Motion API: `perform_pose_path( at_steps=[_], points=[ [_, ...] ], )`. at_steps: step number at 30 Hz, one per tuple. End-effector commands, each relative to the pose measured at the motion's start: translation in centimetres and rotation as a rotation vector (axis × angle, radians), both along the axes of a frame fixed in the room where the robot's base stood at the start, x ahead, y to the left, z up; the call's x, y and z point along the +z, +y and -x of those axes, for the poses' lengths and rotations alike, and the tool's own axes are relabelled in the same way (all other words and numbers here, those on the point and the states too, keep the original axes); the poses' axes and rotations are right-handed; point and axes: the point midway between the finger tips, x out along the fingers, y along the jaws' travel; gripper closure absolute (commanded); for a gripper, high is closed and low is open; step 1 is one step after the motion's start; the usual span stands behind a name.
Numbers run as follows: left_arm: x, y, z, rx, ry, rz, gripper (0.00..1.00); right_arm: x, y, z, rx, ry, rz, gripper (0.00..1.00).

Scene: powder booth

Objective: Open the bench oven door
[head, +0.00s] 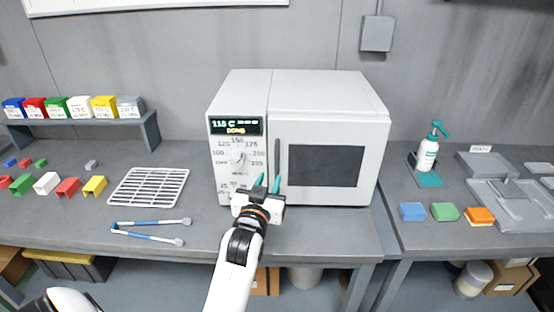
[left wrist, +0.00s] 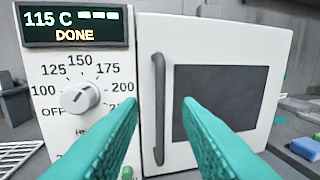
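The white bench oven (head: 313,92) stands on the grey bench, and its door (head: 330,195) is shut. The door has a dark window (head: 325,166) and a vertical grey handle (head: 277,158) at its left edge; the handle also shows in the left wrist view (left wrist: 159,105). My left gripper (head: 268,182) is in front of the oven, by the handle's lower part. Its teal fingers (left wrist: 161,101) are open, with the handle seen in the gap between them. Whether they reach around it I cannot tell. My right gripper is not in view.
The oven display (left wrist: 75,27) reads 115 C DONE, above a dial (left wrist: 80,97). A wire rack (head: 149,188) and blue-handled tongs (head: 150,231) lie left of the oven. A pump bottle (head: 427,154) and coloured blocks (head: 445,212) are at the right.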

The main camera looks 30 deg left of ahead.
Motion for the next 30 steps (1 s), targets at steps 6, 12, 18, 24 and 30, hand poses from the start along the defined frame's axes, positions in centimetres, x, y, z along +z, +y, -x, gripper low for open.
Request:
perform_pose_path(
  at_steps=[6, 12, 18, 24, 30],
  points=[
    [0.3, 1.6, -4.4, -0.001, -0.001, -0.001, 0.69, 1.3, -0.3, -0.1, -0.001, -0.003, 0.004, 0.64],
    [0.2, 2.6, -7.2, -0.001, 0.0, -0.001, 0.69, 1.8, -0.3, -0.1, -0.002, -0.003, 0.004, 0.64],
    [0.1, 3.1, -8.4, -0.001, 0.0, -0.001, 0.69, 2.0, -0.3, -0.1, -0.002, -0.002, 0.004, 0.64],
    [0.0, 3.1, -8.5, -0.001, 0.001, -0.001, 0.69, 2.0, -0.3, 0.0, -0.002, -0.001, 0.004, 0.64],
    [0.0, 3.1, -8.5, -0.001, 0.001, -0.001, 0.89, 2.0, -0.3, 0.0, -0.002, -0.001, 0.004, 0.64]
  ],
)
